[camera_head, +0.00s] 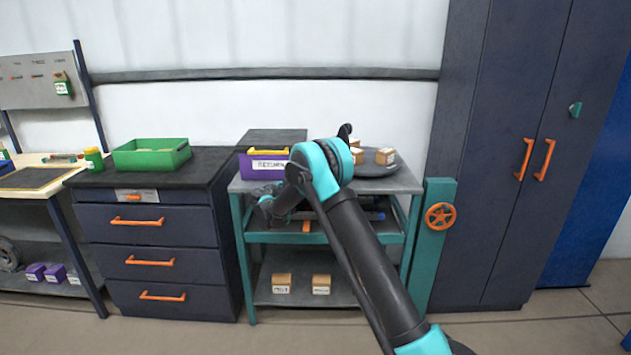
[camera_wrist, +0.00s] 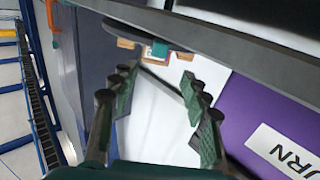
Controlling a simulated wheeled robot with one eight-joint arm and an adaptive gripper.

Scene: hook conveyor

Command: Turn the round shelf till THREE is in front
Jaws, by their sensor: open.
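The round shelf (camera_head: 376,171) is a dark disc on top of the teal-framed cart, right of my arm. Small wooden boxes (camera_head: 385,157) with white labels stand on it; the labels are too small to read, so I cannot tell where THREE is. My arm hides the shelf's left part. In the wrist view the shelf's dark edge (camera_wrist: 125,32) shows at the top, beyond my fingertips. My gripper (camera_wrist: 160,80) is open, with nothing between its two green fingers. In the head view the gripper end is near the cart's front, below the purple bin, partly hidden by my arm.
The purple bin (camera_head: 262,164) stands on the cart's left; its label ends in "URN" in the wrist view (camera_wrist: 245,110). Two labelled boxes sit on the cart's lower shelf (camera_head: 302,296). A teal post with an orange handwheel (camera_head: 439,216) and a tall cabinet (camera_head: 500,150) stand right.

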